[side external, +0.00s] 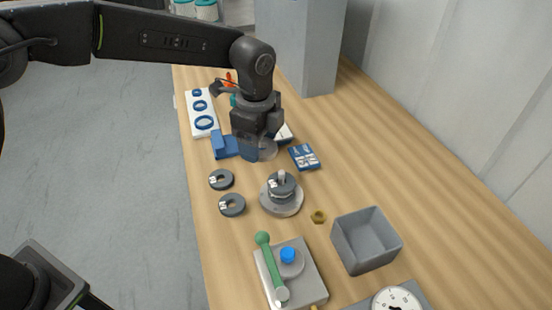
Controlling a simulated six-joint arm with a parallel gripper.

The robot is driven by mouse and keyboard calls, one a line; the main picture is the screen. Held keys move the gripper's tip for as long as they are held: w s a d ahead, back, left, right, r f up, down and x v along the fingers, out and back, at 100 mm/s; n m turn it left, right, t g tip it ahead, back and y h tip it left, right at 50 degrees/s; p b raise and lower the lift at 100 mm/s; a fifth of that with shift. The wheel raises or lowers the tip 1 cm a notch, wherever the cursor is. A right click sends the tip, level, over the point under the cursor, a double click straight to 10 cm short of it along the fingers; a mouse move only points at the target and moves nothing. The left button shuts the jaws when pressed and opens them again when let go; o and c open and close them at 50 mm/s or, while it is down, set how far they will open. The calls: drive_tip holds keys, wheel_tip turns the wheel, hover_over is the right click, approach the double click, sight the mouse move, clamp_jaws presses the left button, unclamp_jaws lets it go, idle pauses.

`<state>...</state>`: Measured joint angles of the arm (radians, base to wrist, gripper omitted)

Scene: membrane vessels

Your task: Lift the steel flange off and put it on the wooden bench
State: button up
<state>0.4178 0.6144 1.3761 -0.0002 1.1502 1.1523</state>
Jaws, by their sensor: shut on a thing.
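My gripper (256,152) points down over the far half of the wooden bench (322,128). The jaws cover much of this piece. A blue block-like thing (221,146) is close beside the gripper on the left, and I cannot tell whether they touch. I cannot tell whether the held piece is clear of what is under it.
A round grey base (283,208) bears stacked slotted weights. Two more slotted weights (221,179) lie left. A white board with blue rings (203,121), a blue-and-white box (304,157), a brass nut (318,216), a grey bin (366,240) and a green-levered plate (318,283) surround it.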

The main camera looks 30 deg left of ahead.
drive_tip(key=shift+a+r, duration=3.6)
drive_tip(key=shift+r, duration=0.05)
drive_tip(key=w+a+f+m, duration=0.1)
drive_tip(key=a+f, duration=0.1)
drive_tip(key=f, duration=0.1)
drive_tip(key=w+a+f+m, duration=0.2)
drive_tip(key=f, duration=0.1)
drive_tip(key=w+a+f+m, duration=0.1)
drive_tip(key=w+a+f, duration=0.1)
drive_tip(key=a+f, duration=0.1)
drive_tip(key=shift+w+a+f, duration=0.1)
drive_tip(key=shift+w, duration=0.1)
hover_over(263, 167)
wheel_tip(263, 167, down, 7)
drive_tip(key=shift+f, duration=0.1)
drive_tip(key=shift+w+f, duration=0.1)
drive_tip(key=shift+f, duration=1.8)
drive_tip(key=shift+f, duration=0.1)
drive_tip(key=o, duration=1.1)
drive_tip(key=shift+f, duration=0.1)
